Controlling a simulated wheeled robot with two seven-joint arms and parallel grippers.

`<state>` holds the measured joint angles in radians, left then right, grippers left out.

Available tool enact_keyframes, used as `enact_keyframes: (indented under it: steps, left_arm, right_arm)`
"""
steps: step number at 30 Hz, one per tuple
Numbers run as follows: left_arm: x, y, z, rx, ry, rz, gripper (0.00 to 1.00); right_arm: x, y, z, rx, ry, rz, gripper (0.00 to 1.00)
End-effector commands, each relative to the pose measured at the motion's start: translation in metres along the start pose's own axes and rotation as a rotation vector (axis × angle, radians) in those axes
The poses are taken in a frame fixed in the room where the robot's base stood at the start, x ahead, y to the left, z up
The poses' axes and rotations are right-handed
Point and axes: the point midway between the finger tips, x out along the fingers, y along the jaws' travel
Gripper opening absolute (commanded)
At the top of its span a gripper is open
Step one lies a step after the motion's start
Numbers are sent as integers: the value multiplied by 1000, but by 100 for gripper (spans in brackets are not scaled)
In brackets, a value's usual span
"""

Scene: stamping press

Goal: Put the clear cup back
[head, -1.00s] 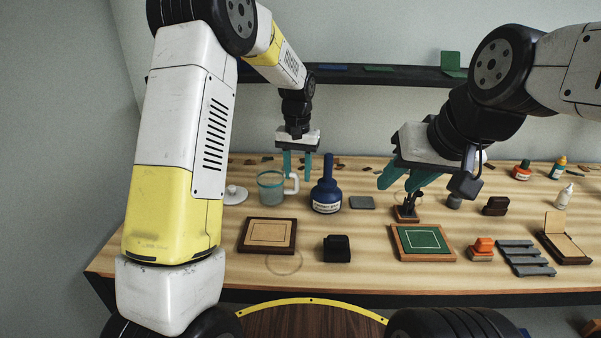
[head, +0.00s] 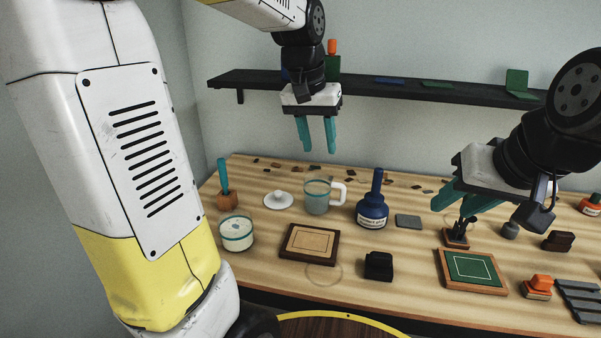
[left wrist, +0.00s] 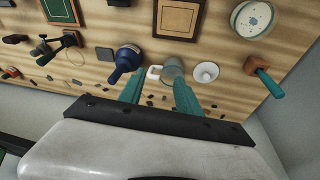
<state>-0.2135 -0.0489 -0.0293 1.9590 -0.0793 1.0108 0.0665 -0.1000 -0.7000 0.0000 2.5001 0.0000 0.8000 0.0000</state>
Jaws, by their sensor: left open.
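The clear cup (head: 317,198) has a teal rim band and a white handle on its right. It stands upright on the bench between a white lid-like disc (head: 278,200) and a blue bottle (head: 372,210). My left gripper (head: 318,148) is open and empty, above the cup and apart from it, fingers pointing down. In the left wrist view the cup (left wrist: 173,70) shows beyond and between the fingertips. My right gripper (head: 454,209) appears open, its fingers just above a small dark stand (head: 456,240); whether they touch it is unclear.
A wood-framed board (head: 310,243), a black block (head: 378,266) and a green board (head: 472,270) lie nearer the front. A faint ring mark (head: 324,275) lies on bare bench. A speckled teal-rimmed tub (head: 237,232) and a teal-handled tool (head: 224,184) stand left. A dark shelf (head: 400,88) runs behind.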

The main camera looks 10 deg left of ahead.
Motion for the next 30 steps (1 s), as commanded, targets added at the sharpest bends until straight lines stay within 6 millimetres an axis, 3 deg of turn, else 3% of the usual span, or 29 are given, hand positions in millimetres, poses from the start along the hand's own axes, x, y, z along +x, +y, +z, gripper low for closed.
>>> enact_keyframes:
  steps: [1, 6, 13, 18, 30]
  left_arm:
    - [-13, -4, 20, -10, 40, 9, 40]
    - [-35, -10, 80, -35, 156, 29, 40]
    - [-37, -11, 143, -58, 277, 37, 40]
    - [-34, -11, 160, -63, 313, 37, 40]
    - [-33, -11, 161, -64, 316, 37, 40]
  right_arm:
    - [0, 0, 0, 0, 0, 0, 36]
    - [0, 0, 0, 0, 0, 0, 36]
    - [0, 0, 0, 0, 0, 0, 36]
    - [0, 0, 0, 0, 0, 0, 36]
    - [0, 0, 0, 0, 0, 0, 36]
